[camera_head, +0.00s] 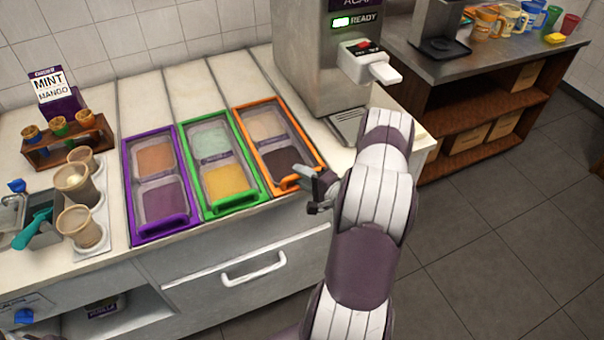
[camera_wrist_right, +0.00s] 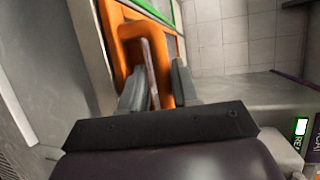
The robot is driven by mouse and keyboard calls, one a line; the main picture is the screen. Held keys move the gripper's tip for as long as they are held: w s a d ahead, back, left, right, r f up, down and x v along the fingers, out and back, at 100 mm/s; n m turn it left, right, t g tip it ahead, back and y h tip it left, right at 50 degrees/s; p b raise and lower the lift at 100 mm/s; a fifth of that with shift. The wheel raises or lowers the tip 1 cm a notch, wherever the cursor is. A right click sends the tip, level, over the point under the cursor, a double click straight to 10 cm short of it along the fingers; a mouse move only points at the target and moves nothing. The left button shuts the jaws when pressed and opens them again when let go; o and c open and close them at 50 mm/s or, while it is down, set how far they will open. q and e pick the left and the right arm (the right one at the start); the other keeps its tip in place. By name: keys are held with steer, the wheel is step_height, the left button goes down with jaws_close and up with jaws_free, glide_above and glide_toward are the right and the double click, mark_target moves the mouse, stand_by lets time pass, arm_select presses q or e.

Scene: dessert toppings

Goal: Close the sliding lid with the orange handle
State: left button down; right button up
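The orange-framed topping bin (camera_head: 243,118) is the rightmost of the bins in the counter, with a beige and a dark brown compartment. Its orange handle (camera_head: 289,184) is at the near end; I cannot tell clearly where the lid lies. My right gripper (camera_head: 306,178) is at that handle, its fingers partly hidden by the wrist. In the right wrist view, the handle (camera_wrist_right: 163,62) rises between the two grey fingers (camera_wrist_right: 157,88), which stand apart with gaps visible.
Green (camera_head: 188,138) and purple (camera_head: 130,172) framed bins lie to the left. A dispenser (camera_head: 315,60) stands behind the orange bin. Cups (camera_head: 78,228) and a cone rack (camera_head: 65,140) are at the left. Open floor (camera_head: 480,230) lies to the right.

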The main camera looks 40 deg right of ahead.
steer(key=shift+s+r, duration=0.1)
steer(key=shift+d, duration=0.1)
steer(key=shift+s, duration=0.4)
steer(key=b+v, duration=0.1)
steer(key=v, duration=1.1)
